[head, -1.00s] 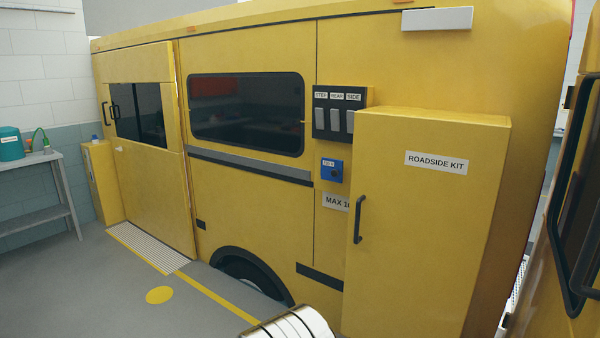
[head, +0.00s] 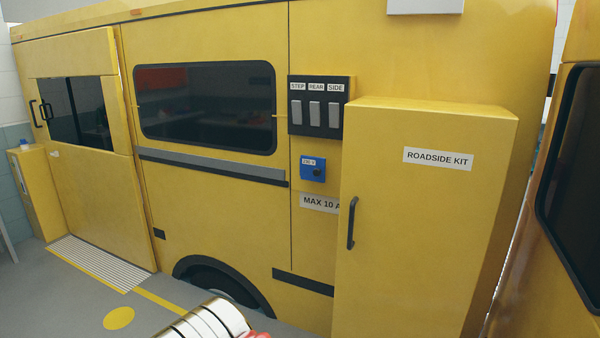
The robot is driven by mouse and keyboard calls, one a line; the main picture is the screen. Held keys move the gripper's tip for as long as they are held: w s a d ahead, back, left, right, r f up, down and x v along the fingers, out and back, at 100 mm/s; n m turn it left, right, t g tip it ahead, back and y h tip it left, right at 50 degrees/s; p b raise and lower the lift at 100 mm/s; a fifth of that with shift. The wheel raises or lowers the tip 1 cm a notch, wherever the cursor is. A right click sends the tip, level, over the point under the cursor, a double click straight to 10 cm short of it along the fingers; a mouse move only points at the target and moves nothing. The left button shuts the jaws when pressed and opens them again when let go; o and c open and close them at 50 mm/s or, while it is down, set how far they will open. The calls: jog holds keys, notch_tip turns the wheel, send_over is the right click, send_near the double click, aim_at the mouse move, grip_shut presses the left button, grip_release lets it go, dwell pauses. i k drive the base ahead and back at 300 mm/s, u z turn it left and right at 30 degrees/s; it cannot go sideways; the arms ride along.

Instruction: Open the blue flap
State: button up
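The blue flap (head: 313,169) is a small blue square unit on the yellow vehicle's side wall, with a white label at its top and a dark round spot at its right. It looks closed. It sits below the black switch panel and left of the yellow cabinet. A part of my own arm, silver and banded with a bit of red, shows at the bottom edge, well below the flap. My gripper's fingers are not in view.
The yellow "ROADSIDE KIT" cabinet (head: 425,220) stands out right of the flap, with a black handle (head: 352,223). The switch panel (head: 319,107) has STEP, REAR and SIDE switches. Another yellow panel with a dark window (head: 572,190) is at far right. Grey floor (head: 70,300) is open at lower left.

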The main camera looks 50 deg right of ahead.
aim_at(311, 168)
jog(key=z, duration=0.2)
jog(key=i, duration=0.75)
jog(key=z, duration=0.7)
jog(key=i, duration=0.8)
jog(key=z, duration=0.45)
